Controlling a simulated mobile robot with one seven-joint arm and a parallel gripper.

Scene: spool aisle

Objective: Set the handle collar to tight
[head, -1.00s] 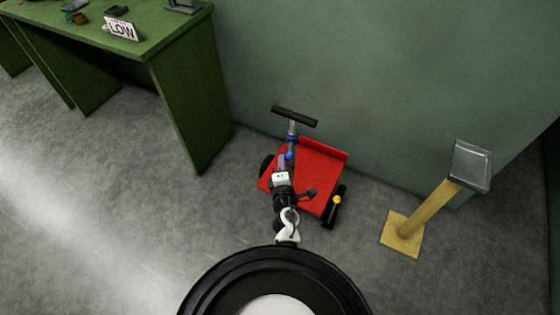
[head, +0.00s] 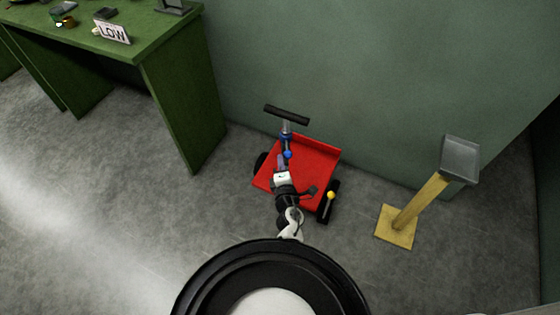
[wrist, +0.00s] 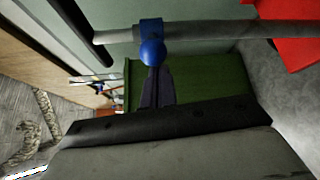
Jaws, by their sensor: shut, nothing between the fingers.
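A red cart (head: 312,155) with dark wheels stands on the floor by the wall. Its grey handle post rises to a black crossbar (head: 286,115). A blue collar (head: 286,137) with a round blue knob (head: 288,154) sits around the post. In the wrist view the collar (wrist: 150,28) wraps the grey post (wrist: 205,31), and the knob (wrist: 152,52) sticks out towards my gripper (wrist: 154,72). My gripper is shut and empty, its fingertips right at the knob; whether they touch it I cannot tell. I see no tight or loose marking on the collar.
A green bench (head: 175,45) with a LOW sign (head: 112,32) and small items stands at the left. A yellow post with a grey head (head: 460,160) stands right of the cart. The green wall is close behind the cart. Open floor lies at the left.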

